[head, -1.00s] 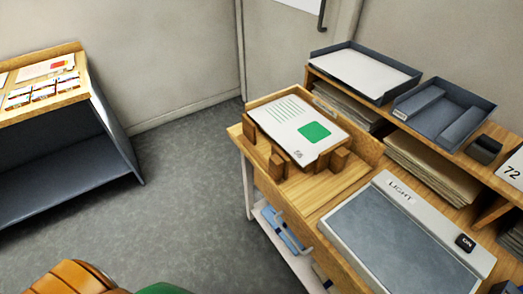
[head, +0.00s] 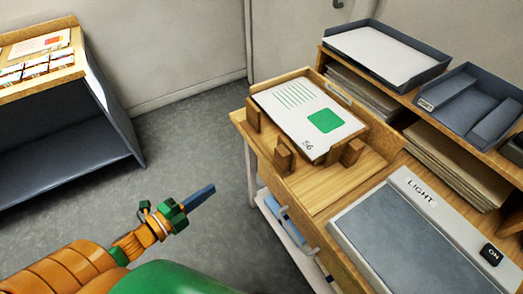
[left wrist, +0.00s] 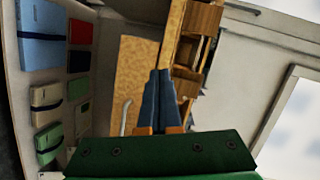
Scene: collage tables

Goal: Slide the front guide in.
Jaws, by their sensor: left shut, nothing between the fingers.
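A stack of paper (head: 308,118) lies on a wooden stand, its top sheet marked with green lines and a green square. Small wooden guide blocks stand round it: one at the left (head: 254,116), one at the near corner (head: 284,155), one at the right (head: 352,151). I cannot tell for sure which is the front guide. My left gripper (head: 203,196) is shut and empty, over the floor to the left of and below the stand, apart from every block. Its blue fingers also show together in the left wrist view (left wrist: 158,100). My right gripper is not in view.
A light box (head: 400,240) lies right of the stand. Grey trays (head: 388,52) and paper stacks fill the shelf behind. A second table (head: 40,70) stands far left. Open floor lies between. The left wrist view shows notebooks (left wrist: 42,52) at left.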

